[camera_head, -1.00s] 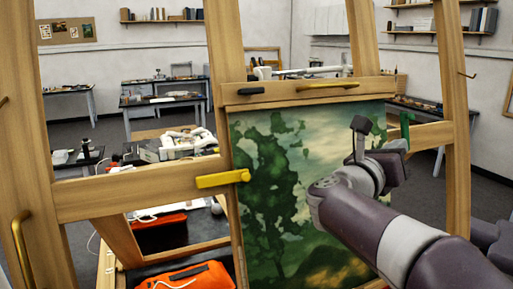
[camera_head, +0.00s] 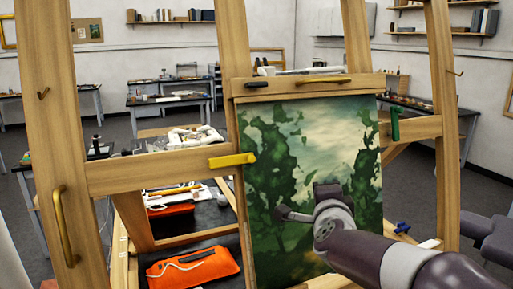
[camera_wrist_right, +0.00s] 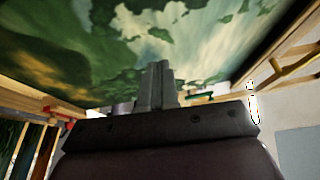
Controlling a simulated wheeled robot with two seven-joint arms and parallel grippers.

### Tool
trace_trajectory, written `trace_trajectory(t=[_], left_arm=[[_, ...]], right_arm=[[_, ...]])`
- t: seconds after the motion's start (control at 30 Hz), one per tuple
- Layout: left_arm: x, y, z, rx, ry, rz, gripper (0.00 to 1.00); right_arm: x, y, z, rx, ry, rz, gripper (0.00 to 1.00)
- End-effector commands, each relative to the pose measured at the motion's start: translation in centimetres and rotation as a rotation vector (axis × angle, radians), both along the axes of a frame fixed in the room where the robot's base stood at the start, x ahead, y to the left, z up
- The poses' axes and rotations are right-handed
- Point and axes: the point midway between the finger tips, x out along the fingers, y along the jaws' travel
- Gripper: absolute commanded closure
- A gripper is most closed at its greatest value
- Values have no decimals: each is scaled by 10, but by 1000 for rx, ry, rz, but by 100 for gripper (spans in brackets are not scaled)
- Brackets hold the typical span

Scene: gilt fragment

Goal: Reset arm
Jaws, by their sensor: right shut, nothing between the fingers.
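My right arm comes in from the lower right in the head view, with its gripper (camera_head: 284,213) in front of the lower part of a green landscape painting (camera_head: 345,125). In the right wrist view the gripper's two fingers (camera_wrist_right: 158,85) are together, with nothing between them. The painting also fills the top of the right wrist view (camera_wrist_right: 200,40). I cannot tell whether the gripper touches the canvas. My left gripper is not in view.
The painting stands in a wooden easel (camera_head: 150,170) with a yellow clamp (camera_head: 232,160) and a green clamp (camera_head: 395,124). An orange pouch (camera_head: 195,268) lies on a dark surface at lower left. Work tables (camera_head: 170,102) stand behind, with grey floor between.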

Motion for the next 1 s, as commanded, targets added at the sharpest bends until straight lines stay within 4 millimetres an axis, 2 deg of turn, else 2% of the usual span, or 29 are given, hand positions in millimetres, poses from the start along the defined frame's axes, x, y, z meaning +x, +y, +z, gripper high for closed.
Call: trace_trajectory(t=[0.07,0.17,0.2,0.27,0.3,0.4,0.5,0.6,0.7,1.0], left_arm=[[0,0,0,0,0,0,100],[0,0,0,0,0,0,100],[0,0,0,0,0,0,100],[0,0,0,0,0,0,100],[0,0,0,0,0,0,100],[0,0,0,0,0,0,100],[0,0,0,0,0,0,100],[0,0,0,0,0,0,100],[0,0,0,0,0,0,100],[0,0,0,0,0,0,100]], right_arm=[[-11,14,-47,-207,156,141,100],[-46,26,-121,-516,392,388,100],[-69,26,-154,-641,499,507,100],[-109,20,-199,-807,650,691,100],[-136,14,-223,-892,742,807,100],[-200,-7,-265,-1029,930,1043,100],[-244,-25,-287,-1069,1056,1172,100],[-264,-37,-296,-1061,1117,1198,100],[-263,-43,-297,-1040,1128,1178,100],[-262,-42,-297,-1040,1124,1175,100]])
